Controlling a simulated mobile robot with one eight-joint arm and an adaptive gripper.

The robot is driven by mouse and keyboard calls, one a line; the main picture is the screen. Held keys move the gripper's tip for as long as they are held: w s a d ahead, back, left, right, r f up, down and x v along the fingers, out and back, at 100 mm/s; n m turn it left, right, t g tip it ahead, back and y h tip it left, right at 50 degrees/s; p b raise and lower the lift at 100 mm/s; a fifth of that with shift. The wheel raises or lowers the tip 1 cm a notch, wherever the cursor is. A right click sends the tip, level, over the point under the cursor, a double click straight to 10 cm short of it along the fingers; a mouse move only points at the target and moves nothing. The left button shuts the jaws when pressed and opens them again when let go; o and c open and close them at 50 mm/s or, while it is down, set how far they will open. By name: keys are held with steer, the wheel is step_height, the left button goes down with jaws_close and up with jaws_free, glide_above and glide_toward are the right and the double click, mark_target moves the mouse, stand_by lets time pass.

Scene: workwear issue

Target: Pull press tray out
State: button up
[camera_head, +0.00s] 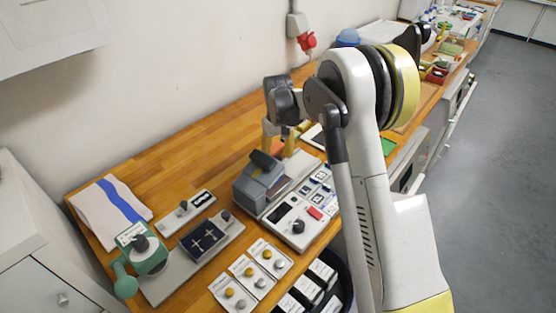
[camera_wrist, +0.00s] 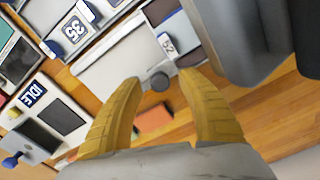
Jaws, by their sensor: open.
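The grey press (camera_head: 258,182) stands on the wooden bench in the head view, and its dark grey body (camera_wrist: 238,40) fills the upper right of the wrist view. The press tray (camera_wrist: 186,48) shows beside it, with a tag reading 52 and a round dark knob (camera_wrist: 159,81) at its near end. My gripper (camera_wrist: 161,78) is open, its two yellow fingers either side of the knob. Whether a finger touches the knob is unclear. In the head view my gripper (camera_head: 279,133) is behind the press, and the knob is hidden.
A control panel (camera_head: 297,226) with a dial and red button is in front of the press. A green hand press (camera_head: 142,250) and a folded cloth (camera_head: 108,212) lie left. A reddish-brown block (camera_wrist: 153,119) is below the knob in the wrist view. Bare bench (camera_head: 190,145) lies along the wall.

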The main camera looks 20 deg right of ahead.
steer(key=shift+f, duration=0.35)
jaws_close()
steer(key=w+d, duration=0.2)
steer(key=d, duration=0.1)
steer(key=w+d, duration=0.2)
steer(key=d, duration=0.1)
steer(key=w+d, duration=0.2)
steer(key=d, duration=0.2)
steer(key=shift+w, duration=0.35)
